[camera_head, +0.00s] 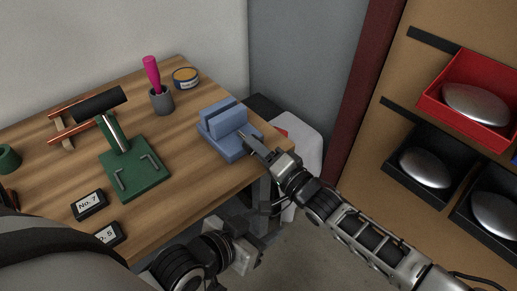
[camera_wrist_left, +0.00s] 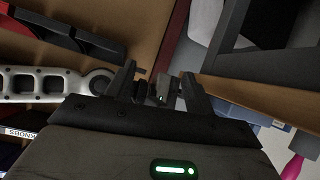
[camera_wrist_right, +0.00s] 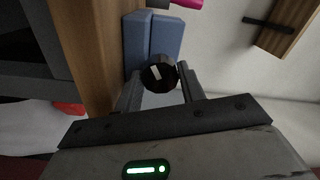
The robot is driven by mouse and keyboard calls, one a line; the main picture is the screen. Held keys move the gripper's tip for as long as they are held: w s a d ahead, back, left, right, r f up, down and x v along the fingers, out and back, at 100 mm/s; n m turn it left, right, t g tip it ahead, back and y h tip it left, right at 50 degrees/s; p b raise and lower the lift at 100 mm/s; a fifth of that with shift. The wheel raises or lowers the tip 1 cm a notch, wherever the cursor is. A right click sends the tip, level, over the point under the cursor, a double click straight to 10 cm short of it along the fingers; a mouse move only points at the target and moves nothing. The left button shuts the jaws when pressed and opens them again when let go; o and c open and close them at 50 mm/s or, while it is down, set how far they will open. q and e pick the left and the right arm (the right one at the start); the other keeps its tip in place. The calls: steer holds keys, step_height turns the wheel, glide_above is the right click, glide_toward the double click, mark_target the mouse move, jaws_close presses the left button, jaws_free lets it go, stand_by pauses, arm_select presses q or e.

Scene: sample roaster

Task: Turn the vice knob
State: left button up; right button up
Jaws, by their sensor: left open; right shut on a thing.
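The blue vice (camera_head: 226,140) stands at the right front edge of the wooden table in the head view. It also shows in the right wrist view (camera_wrist_right: 153,38). The round black vice knob (camera_wrist_right: 158,76) faces the right wrist camera; the gripper hides it in the head view. My right gripper (camera_head: 256,146) is shut on the knob, with one finger on each side of it. My left gripper (camera_wrist_left: 157,88) is open and empty, low beside the table's front edge. Parts of my right arm show beyond its fingers.
Shelves with bins (camera_head: 421,178) are at the right.

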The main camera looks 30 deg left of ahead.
steer(key=o, duration=1)
steer(key=shift+c, duration=0.2)
arm_select(q)
steer(key=shift+r+p, duration=0.25)
steer(key=shift+p, duration=0.55)
arm_select(e)
steer(key=v, duration=1.6)
